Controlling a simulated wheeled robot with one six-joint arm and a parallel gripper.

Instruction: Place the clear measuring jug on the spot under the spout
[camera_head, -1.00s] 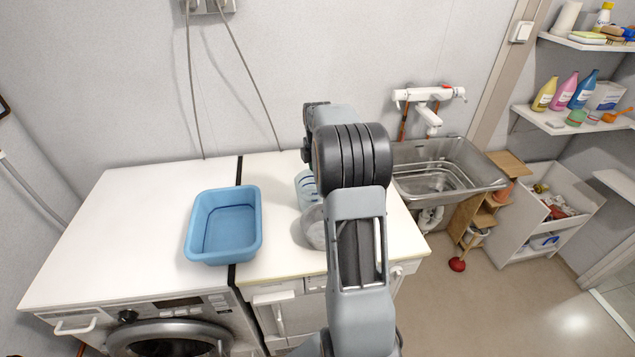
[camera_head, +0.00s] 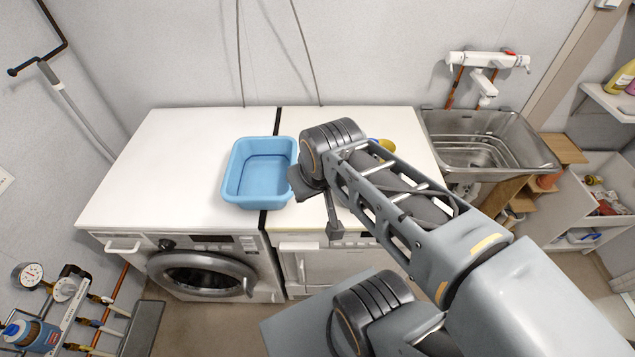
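The clear measuring jug does not show; my arm covers the part of the right white worktop where a clear vessel stood earlier. The white tap's spout (camera_head: 487,88) points down over the steel sink (camera_head: 545,158) at the right. The sink floor under the spout shows no jug. The end of my arm, with my gripper (camera_head: 319,205), is over the front of the worktop, right of the blue tub and left of the sink. Only dark parts show there, and I cannot tell whether it is open or holds anything.
A small yellow and blue item (camera_head: 385,145) shows behind my arm. Wooden steps (camera_head: 563,150) and a white cabinet (camera_head: 570,215) stand right of the sink.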

